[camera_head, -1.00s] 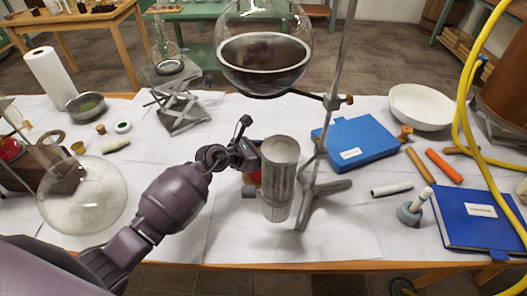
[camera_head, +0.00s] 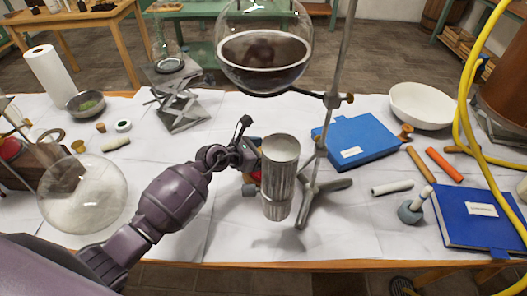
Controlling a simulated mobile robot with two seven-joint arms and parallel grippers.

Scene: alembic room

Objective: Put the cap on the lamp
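My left gripper (camera_head: 252,160) reaches in from the left to the middle of the table. It is beside a shiny metal cylinder (camera_head: 279,180), which stands upright in the picture. The cylinder hides the fingertips, so I cannot tell whether they hold it. A small red and yellow thing (camera_head: 254,177) shows behind the gripper and is mostly hidden. I cannot tell for sure which of these is the lamp or its cap. My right gripper is not in view.
A round glass flask (camera_head: 265,75) sits in a ring on a metal stand (camera_head: 345,50) above the work spot. A glass globe (camera_head: 85,195) is near my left arm. Blue books (camera_head: 480,218), a white bowl (camera_head: 422,106) and a yellow hose (camera_head: 462,100) are on the right.

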